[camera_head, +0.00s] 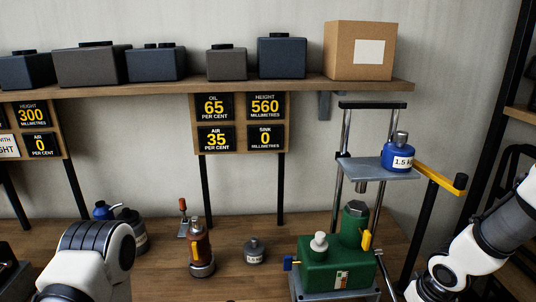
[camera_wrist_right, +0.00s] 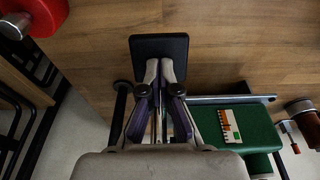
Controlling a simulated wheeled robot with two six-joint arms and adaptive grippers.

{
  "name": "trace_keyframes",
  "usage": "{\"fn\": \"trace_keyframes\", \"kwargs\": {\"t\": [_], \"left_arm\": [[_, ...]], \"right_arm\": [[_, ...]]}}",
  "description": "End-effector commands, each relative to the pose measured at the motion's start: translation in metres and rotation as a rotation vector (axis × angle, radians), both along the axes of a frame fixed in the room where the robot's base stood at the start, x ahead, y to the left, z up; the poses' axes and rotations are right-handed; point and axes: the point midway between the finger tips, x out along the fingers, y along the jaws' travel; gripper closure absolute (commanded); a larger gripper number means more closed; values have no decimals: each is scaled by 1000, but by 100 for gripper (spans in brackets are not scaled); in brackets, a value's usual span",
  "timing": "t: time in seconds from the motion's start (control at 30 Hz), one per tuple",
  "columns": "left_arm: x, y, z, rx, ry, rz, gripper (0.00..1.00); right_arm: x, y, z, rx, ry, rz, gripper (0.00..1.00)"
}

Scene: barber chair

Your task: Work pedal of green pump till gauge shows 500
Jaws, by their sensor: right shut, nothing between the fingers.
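The green pump (camera_head: 325,265) stands at the right front of the wooden bench; its green body also shows in the wrist view (camera_wrist_right: 255,125). A small striped gauge label (camera_head: 341,280) is on its front, seen larger in the wrist view (camera_wrist_right: 230,126); I cannot read it. A display board (camera_head: 240,124) above reads height 560, oil 65, air 35, sink 0. In the wrist view a black pedal pad (camera_wrist_right: 158,43) lies at my right gripper (camera_wrist_right: 160,68), which is shut and empty. Its fingertips overlap the pad's near edge; contact is unclear. My left gripper is out of view.
A blue weight (camera_head: 397,155) sits on the grey platform above the pump. A yellow-ended lever (camera_head: 440,178) juts right. An orange bottle (camera_head: 200,248) and a small dark weight (camera_head: 254,251) stand left of the pump. A red object (camera_wrist_right: 35,15) shows at the wrist view's corner.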

Motion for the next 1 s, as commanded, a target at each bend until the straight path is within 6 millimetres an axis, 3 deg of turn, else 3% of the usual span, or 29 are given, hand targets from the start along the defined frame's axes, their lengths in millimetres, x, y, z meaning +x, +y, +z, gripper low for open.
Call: {"fn": "trace_keyframes", "kwargs": {"t": [0.3,1.0], "left_arm": [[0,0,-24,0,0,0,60],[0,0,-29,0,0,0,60]], "right_arm": [[4,0,-28,0,2,0,100],[7,1,-42,-2,10,1,100]]}}
